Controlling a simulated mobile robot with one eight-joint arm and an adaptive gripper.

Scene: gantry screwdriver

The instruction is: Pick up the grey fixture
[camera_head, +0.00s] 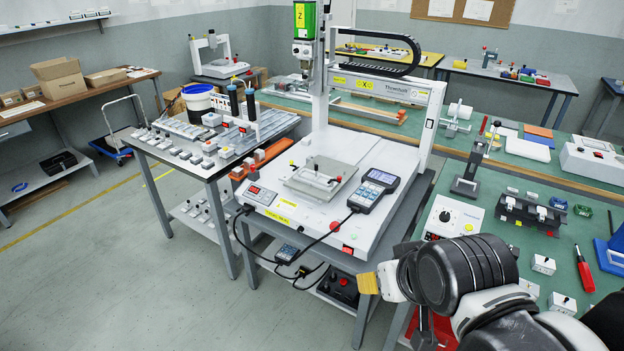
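A grey fixture (321,179), a flat plate with small upright parts and dark knobs, sits on the white bed (345,160) of the gantry screwdriver machine in the middle of the head view. My gripper (382,282) is at the lower right, in front of the machine's right side and well apart from the fixture. A tan pad shows at its left end. My own arm hides much of the gripper, so I cannot tell if it is open or shut. Nothing is visibly held in it.
A keypad pendant (373,190) lies right of the fixture on the bed. The gantry frame (385,90) and screwdriver head (305,50) stand behind and above. A parts table (165,150) is at left. A green bench (570,245) with tools is at right.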

